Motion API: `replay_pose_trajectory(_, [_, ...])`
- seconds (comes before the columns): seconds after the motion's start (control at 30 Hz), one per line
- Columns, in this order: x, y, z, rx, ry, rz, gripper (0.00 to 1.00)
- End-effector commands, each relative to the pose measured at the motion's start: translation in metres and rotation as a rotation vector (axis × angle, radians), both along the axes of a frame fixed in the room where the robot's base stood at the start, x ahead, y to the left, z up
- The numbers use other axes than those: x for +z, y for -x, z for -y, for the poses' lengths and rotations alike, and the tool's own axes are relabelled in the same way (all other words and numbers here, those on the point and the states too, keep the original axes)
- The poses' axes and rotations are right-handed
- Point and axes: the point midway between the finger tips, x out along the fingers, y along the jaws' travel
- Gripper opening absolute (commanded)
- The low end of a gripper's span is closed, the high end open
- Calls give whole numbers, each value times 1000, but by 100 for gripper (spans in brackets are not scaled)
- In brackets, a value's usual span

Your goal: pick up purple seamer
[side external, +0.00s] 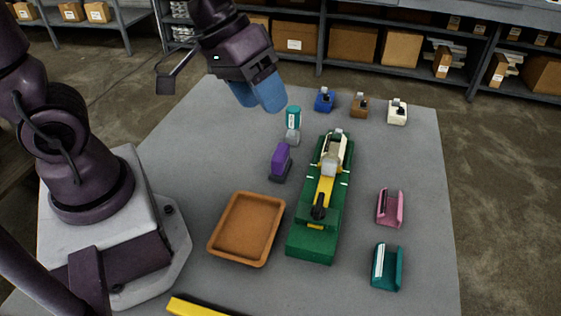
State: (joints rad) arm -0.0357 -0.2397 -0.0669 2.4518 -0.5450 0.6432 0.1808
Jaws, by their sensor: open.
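The purple seamer (280,160) stands on the grey table near its middle, a purple block on a dark base. It is just left of a long green machine (316,232). My gripper (260,98) hangs above the table, up and to the left of the purple seamer, with blue fingers pointing down. It is open, and no object shows between its fingers. The gripper and the purple seamer are clearly apart. Nothing covers the seamer in this view.
A teal-and-grey tool (293,120) stands just behind the seamer. A brown tray (212,246) lies in front. Blue (324,99), brown (359,104) and white (398,112) tools line the back. Pink (390,208) and teal (388,268) pieces lie right. The table's left back is clear.

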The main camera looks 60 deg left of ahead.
Motion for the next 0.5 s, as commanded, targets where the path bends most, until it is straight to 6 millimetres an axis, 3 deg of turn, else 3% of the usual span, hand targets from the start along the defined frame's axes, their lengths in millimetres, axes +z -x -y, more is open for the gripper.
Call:
replay_pose_trajectory(0.13, [-32,-47,10,165,115,49,60])
replay_pose_trajectory(0.3, [-73,-82,-9,409,76,87,60])
replay_pose_trajectory(0.5, [-118,-80,-51,653,-137,21,60])
